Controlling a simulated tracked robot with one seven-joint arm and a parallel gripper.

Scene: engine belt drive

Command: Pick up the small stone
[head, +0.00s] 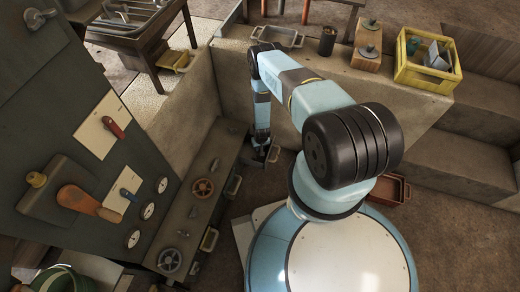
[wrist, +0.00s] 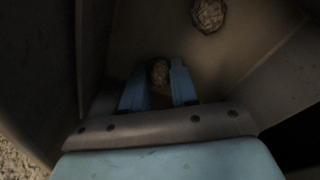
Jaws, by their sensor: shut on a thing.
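In the wrist view the small stone (wrist: 158,74), rough and grey-brown, sits between the two blue fingers of my gripper (wrist: 159,63). My gripper is shut on it; the fingers cover part of its sides. A second, larger-looking rough stone (wrist: 208,15) lies farther off at the top of the wrist view, apart from my gripper. In the head view my gripper (head: 262,154) is low, beside the pale wall and the dark panel's lower ledge. The stones cannot be made out there.
Dark flat walls close in on both sides of my gripper in the wrist view. In the head view, a control ledge with valve wheels (head: 203,188) stands left of my gripper. A yellow crate (head: 430,76) and a metal tray (head: 277,36) stand on the pale wall.

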